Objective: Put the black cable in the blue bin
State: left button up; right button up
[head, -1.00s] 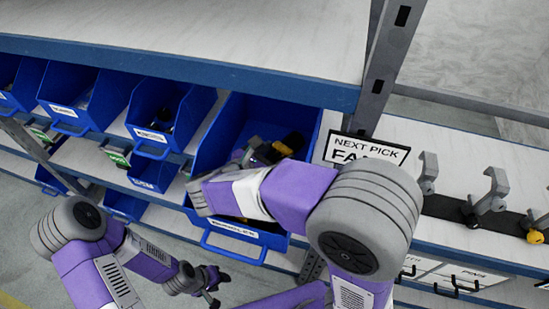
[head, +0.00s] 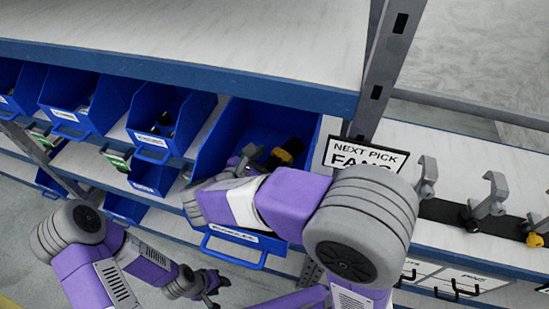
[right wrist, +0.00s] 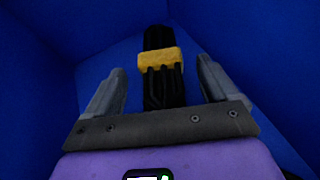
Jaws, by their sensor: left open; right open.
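The black cable (head: 285,153), a bundle with a yellow band, lies inside the large blue bin (head: 235,234) on the shelf. In the right wrist view the cable (right wrist: 162,92) shows between and beyond the two fingers, against blue walls. My right gripper (head: 248,157) is open inside the bin mouth, with a gap on each side of the cable in the wrist view. My right forearm hides part of the bin's front. My left gripper (head: 211,287) is open and empty, low in front of the shelf.
Smaller blue bins (head: 165,120) stand in a row to the left. A grey post (head: 385,75) and a "NEXT PICK FANS" sign (head: 364,156) stand right of the bin. Grey hooks (head: 490,195) line the right shelf. A white upper shelf (head: 200,35) overhangs the bins.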

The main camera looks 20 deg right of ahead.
jog(key=p+v, duration=0.1)
jog(key=v, duration=0.3)
jog(key=shift+s+a+r, duration=0.1)
jog(key=shift+a+r, duration=0.15)
jog(key=shift+a, duration=0.05)
jog(key=shift+s+a+r, duration=0.2)
jog(key=shift+s+a, duration=0.2)
jog(key=shift+a, duration=0.15)
